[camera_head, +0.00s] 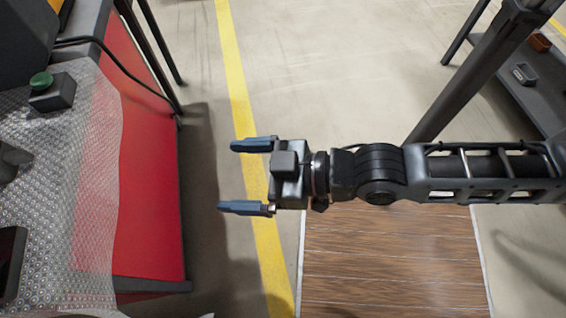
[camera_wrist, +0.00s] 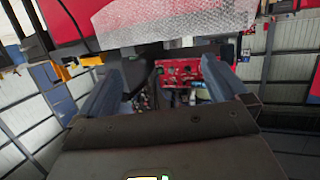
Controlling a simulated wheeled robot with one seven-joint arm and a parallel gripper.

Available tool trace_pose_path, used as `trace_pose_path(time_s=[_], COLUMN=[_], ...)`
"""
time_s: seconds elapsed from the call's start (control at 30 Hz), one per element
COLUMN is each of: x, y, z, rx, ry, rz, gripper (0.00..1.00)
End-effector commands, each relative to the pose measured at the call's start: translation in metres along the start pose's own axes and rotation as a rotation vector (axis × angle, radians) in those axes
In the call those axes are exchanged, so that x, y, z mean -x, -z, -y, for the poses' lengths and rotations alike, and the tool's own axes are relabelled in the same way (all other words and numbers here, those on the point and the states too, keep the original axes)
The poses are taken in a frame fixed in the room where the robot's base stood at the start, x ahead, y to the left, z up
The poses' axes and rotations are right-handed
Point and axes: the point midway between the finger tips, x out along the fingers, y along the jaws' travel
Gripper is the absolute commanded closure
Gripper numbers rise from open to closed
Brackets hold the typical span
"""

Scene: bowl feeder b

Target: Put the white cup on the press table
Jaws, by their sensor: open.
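My gripper (camera_head: 233,176) is open and empty in the head view, with its two blue fingers pointing left over the floor. The fingers also frame the wrist view (camera_wrist: 163,72), with nothing between them. I do not see a white cup in either view. I cannot tell if this top is the press table. A textured sheet and red panels also show at the top of the wrist view (camera_wrist: 165,22).
A yellow floor line (camera_head: 236,75) passes under my gripper. A dark frame with a shelf (camera_head: 520,85) stands at upper right. The floor between is clear.

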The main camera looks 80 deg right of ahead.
Motion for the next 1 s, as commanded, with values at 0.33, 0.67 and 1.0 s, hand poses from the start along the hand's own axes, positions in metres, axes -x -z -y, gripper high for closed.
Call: trace_pose_path(time_s=[0.33, 0.67, 1.0], x=[0.088, 0.094, 0.1], y=[0.023, 0.027, 0.051], z=[0.006, 0.007, 0.006], rx=[-0.001, -0.002, -0.002], ry=[0.015, 0.018, 0.018], rz=[0.022, 0.021, 0.021], gripper=[0.0, 0.0, 0.0])
